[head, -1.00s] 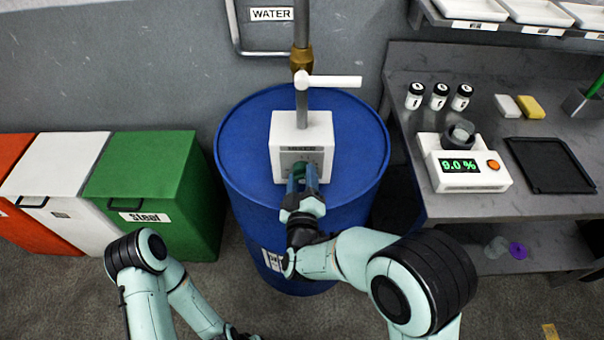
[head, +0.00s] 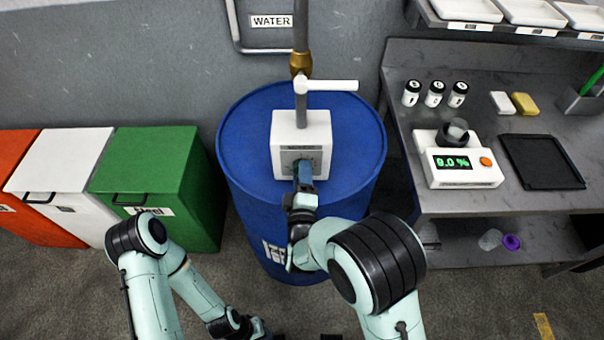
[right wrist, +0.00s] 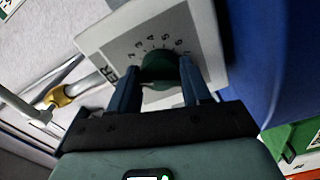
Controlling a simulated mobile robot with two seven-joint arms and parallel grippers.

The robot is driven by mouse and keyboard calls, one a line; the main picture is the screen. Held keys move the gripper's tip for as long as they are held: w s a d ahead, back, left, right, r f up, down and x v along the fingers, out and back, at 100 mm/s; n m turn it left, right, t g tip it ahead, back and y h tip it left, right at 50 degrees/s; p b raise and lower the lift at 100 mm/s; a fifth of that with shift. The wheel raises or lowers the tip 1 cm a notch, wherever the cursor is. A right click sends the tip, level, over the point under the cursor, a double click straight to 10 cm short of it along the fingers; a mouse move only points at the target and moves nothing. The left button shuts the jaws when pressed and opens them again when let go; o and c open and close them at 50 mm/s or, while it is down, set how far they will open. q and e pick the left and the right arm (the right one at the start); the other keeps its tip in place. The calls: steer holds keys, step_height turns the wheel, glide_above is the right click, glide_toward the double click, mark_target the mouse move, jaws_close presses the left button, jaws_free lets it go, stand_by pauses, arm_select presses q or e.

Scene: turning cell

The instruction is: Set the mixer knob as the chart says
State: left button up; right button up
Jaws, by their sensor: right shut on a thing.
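The mixer is a white box (head: 287,128) on top of the blue drum, with a numbered dial face on its front. In the right wrist view, its round green knob (right wrist: 158,66) sits amid a ring of printed numbers (right wrist: 152,45). My right gripper (head: 303,178) is shut on the knob, one blue finger on each side; it also shows in the right wrist view (right wrist: 162,88). In the head view, the gripper hides most of the knob, and the pointer setting is not readable. My left gripper (head: 258,328) hangs low at the bottom edge, away from the mixer; its fingers are not clear. No readable chart shows.
The blue drum (head: 235,150) stands between a green bin (head: 160,175) and a grey workbench (head: 450,205). The bench holds a refractometer-like display box (head: 470,180), several bottles and a black tray (head: 541,162). A pipe with a white lever (head: 330,86) rises above the mixer.

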stand_by(0.3)
steer(key=o, duration=1)
steer(key=shift+s+b, duration=3.65)
steer(key=shift+s, duration=3.1)
steer(key=shift+w, duration=0.1)
